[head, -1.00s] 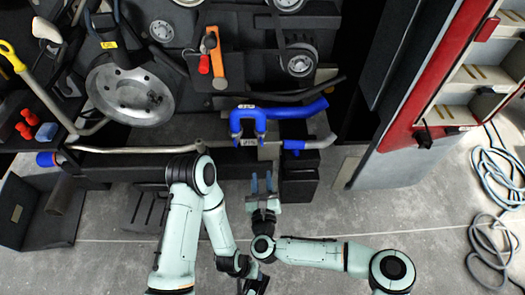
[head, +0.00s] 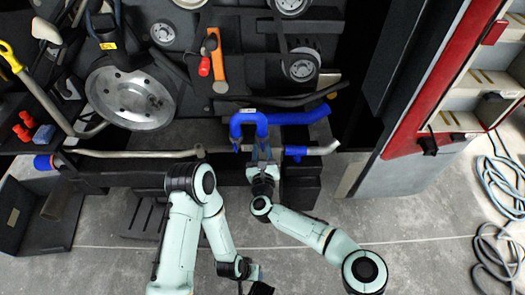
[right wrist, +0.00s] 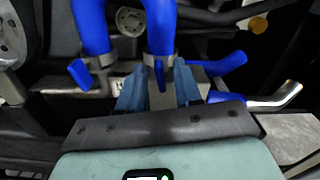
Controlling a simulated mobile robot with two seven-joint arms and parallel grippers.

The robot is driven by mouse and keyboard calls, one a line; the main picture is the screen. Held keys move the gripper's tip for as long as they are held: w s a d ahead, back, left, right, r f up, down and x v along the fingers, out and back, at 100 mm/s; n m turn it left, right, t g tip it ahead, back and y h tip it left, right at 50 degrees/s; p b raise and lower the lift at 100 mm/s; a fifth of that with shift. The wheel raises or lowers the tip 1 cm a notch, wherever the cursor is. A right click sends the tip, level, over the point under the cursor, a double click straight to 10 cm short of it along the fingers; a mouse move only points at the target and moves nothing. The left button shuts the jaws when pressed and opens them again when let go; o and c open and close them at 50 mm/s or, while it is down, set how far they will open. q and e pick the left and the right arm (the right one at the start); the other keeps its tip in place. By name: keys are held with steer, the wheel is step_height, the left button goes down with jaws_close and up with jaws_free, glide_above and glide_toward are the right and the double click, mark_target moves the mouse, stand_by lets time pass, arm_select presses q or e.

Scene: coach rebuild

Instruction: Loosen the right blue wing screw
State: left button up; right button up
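A blue U-shaped hose (head: 247,118) stands at the rack's front edge. In the right wrist view its two legs (right wrist: 160,28) end in metal clamps. The right blue wing screw (right wrist: 160,74) is a small blue tab below the right clamp. Another blue wing screw (right wrist: 80,73) sits at the left clamp. My right gripper (head: 262,152) reaches the hose's right leg. In the right wrist view its fingers (right wrist: 160,92) are apart, one on each side of the right screw; contact cannot be made out. My left gripper (head: 260,287) is folded low, mostly cut off by the frame edge.
A silver pipe with a blue sleeve (head: 296,151) lies just right of my right gripper. A long metal pipe (head: 140,153) runs left along the rack edge. A round metal disc (head: 120,98) lies at left. Coiled hoses (head: 500,185) lie on the floor at right.

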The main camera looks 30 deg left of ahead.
jaws_close()
